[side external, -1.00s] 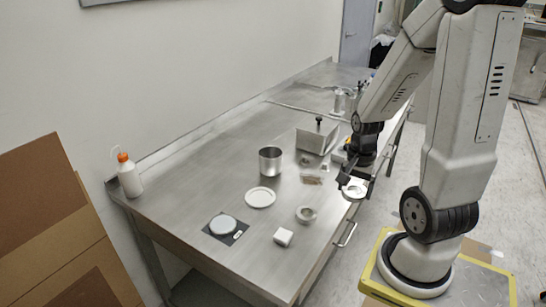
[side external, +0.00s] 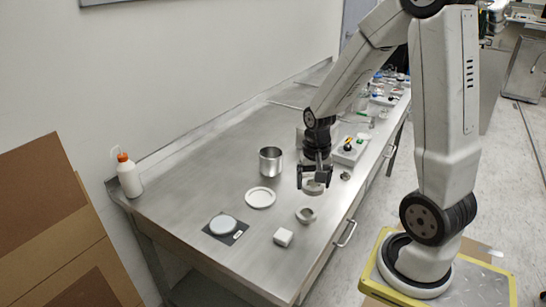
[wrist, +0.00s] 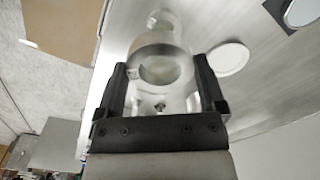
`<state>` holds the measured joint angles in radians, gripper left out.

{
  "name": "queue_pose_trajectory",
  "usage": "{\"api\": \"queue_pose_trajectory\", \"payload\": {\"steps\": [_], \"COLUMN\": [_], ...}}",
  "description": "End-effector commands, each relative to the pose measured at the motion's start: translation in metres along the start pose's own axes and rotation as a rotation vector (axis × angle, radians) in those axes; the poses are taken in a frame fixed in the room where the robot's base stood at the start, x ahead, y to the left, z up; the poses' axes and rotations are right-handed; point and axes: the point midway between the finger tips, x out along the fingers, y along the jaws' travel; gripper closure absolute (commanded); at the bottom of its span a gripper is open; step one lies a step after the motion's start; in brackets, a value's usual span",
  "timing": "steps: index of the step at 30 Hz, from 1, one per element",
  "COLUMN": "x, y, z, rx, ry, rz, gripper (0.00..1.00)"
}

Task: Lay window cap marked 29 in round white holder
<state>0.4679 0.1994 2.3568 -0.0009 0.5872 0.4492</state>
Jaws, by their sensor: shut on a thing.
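My gripper (side external: 314,184) is shut on a round metal window cap (side external: 313,188), held level above the bench. In the wrist view the cap (wrist: 160,66) sits between the two fingers, with a clear window in its middle; the image is blurred and no number is readable. A round white holder, a shallow dish (side external: 260,197), lies empty on the bench to the left of my gripper. It also shows right of the fingers in the wrist view (wrist: 229,58). A pale grey ring (side external: 306,215) lies on the bench just in front of and below the held cap.
A metal cup (side external: 271,161) stands behind the dish. A bottle (side external: 129,175) stands by the wall. The bench between is clear.

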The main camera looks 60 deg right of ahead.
Motion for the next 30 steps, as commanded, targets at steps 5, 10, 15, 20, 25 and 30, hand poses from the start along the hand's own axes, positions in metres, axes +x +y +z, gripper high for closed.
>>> {"api": "queue_pose_trajectory", "payload": {"steps": [5,10,15,20,25,30], "x": [0.002,0.005,0.007,0.010,0.012,0.012], "y": [-0.046,-0.089,-0.131,-0.160,-0.176,-0.180], "z": [-0.001,0.004,0.015,0.026,0.034,0.036], "rx": [-0.237,-0.457,-0.665,-0.813,-0.898,-0.920], "ry": [-0.001,0.001,0.001,0.001,0.002,0.002], "rz": [0.001,0.001,0.001,0.001,0.001,0.001], "gripper": [0.95,0.95,0.95,0.95,0.95,0.95]}}
